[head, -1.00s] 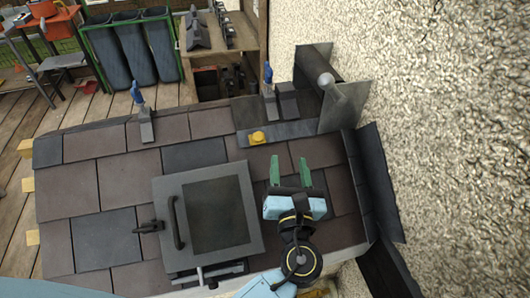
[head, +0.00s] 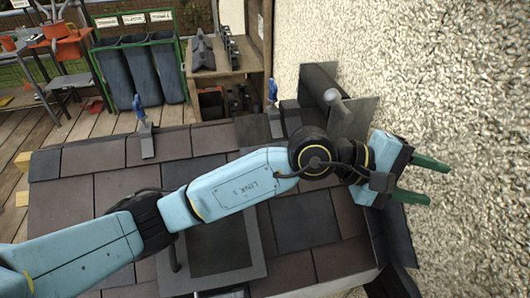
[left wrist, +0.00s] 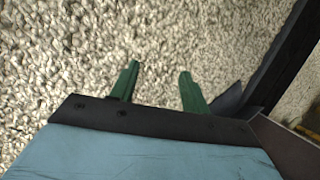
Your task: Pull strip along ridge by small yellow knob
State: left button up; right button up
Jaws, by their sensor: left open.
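The small yellow knob and the strip that bears it are not visible in the head view now; my left arm crosses that part of the roof and covers it. The tiled roof (head: 105,195) has brown and dark grey tiles. My left gripper (head: 438,184) has green fingers, stands open and empty, and is at the far right of the roof in front of the rough wall. In the left wrist view the open fingers (left wrist: 159,70) have only the pale pebbled wall behind them. My right gripper is not in view.
Two blue-handled tools (head: 140,115) (head: 272,95) stand at the roof's far edge. A grey sheet piece with a round bar (head: 345,112) is by the wall (head: 440,70). A framed roof window (head: 262,262) lies partly under my arm. Dark flashing (head: 390,240) runs along the wall.

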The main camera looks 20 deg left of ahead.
pick_arm(q)
jog(key=w+a+f+m+y+b, duration=0.1)
jog(key=w+a+f+y, duration=0.1)
jog(key=a+y, duration=0.35)
jog(key=w+a+f+m+y, duration=0.1)
jog(key=w+a+f+y, duration=0.1)
jog(key=a+y, duration=0.3)
jog(key=w+a+r+n+t+y+b, duration=0.1)
jog(key=a+r+y, duration=0.2)
jog(key=a, duration=0.6)
jog(key=w+a+r+n+t+y, duration=0.1)
jog(key=a+r+n+y, duration=0.2)
jog(key=a, duration=0.5)
jog(key=shift+m+y, duration=0.45)
jog(key=shift+m, duration=0.25)
jog(key=x, duration=1.3)
jog(key=shift+w+a, duration=0.1)
grip_shut()
